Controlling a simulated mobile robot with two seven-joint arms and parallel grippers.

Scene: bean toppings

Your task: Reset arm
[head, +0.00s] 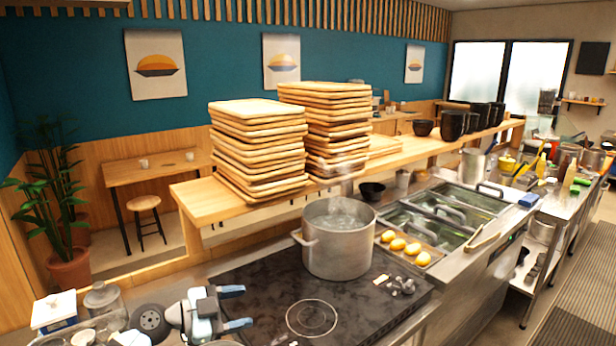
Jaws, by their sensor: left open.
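My left gripper (243,307) is in the head view at the bottom left. Its two blue-tipped fingers are spread apart with nothing between them, and they point right. It is over the front left part of the black cooktop (262,277), to the left of the steaming steel pot (352,248) and apart from it. My right gripper does not show.
Stacked wooden trays (258,150) stand on the wooden shelf (205,199) behind the cooktop. Yellow items (397,244) lie in a tray right of the pot, beside sunken metal basins (462,203). A glass jar (104,299) stands at the left.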

